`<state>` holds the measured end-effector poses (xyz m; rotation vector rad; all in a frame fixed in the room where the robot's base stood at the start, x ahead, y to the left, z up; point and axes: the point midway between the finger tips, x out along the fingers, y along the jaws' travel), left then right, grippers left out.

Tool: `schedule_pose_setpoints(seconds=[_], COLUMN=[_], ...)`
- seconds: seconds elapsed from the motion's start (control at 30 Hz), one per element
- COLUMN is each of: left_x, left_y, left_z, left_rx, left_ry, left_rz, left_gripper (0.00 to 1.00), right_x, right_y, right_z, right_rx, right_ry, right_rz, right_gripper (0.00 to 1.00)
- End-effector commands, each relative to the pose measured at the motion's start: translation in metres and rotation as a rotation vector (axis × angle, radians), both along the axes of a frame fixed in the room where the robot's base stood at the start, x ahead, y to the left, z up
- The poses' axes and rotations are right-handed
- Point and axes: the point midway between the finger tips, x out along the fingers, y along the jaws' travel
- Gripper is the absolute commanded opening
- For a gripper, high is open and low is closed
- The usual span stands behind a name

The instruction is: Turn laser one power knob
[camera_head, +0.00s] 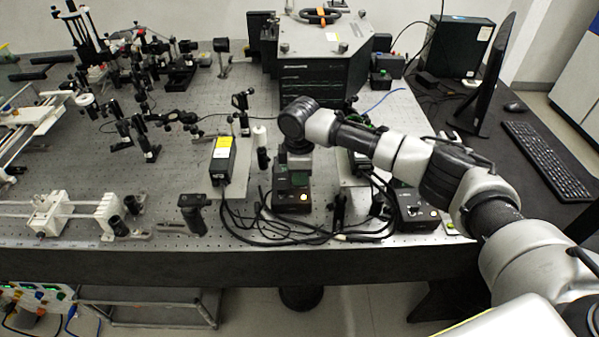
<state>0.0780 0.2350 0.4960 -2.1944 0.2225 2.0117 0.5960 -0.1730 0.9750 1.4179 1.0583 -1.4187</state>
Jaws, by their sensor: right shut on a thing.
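My right gripper (298,164) points down over the back part of this box. Its fingers are small and dark here, and they are shut on the box's knob, which they hide. No label can be read. My left gripper is not in view.
A black and yellow laser head (223,160) stands left of the gripper, with black cables (270,238) looping along the front. A large dark instrument (318,72) stands behind. A monitor (490,75) and keyboard (548,160) are at right. Optics mounts crowd the left.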

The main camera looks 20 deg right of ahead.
Motion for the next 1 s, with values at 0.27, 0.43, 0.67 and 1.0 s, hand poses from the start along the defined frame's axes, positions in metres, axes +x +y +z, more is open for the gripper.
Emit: schedule_pose_setpoints(seconds=[0.27, 0.43, 0.67, 1.0], left_x=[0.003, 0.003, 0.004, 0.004], left_y=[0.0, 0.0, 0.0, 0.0], left_z=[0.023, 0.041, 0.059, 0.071], left_rx=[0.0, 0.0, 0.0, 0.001], left_ry=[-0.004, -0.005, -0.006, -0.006], left_rz=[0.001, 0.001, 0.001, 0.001], left_gripper=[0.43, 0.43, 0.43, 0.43], right_x=[0.0, -0.001, 0.0, 0.0], right_y=[0.001, 0.001, 0.001, 0.001], right_z=[0.004, 0.005, 0.004, 0.001], right_rx=[0.003, 0.003, 0.003, 0.001], right_ry=[0.003, 0.004, 0.002, 0.001], right_rz=[-0.11, -0.228, -0.379, -0.504], right_gripper=[0.0, 0.0, 0.0, 0.0])
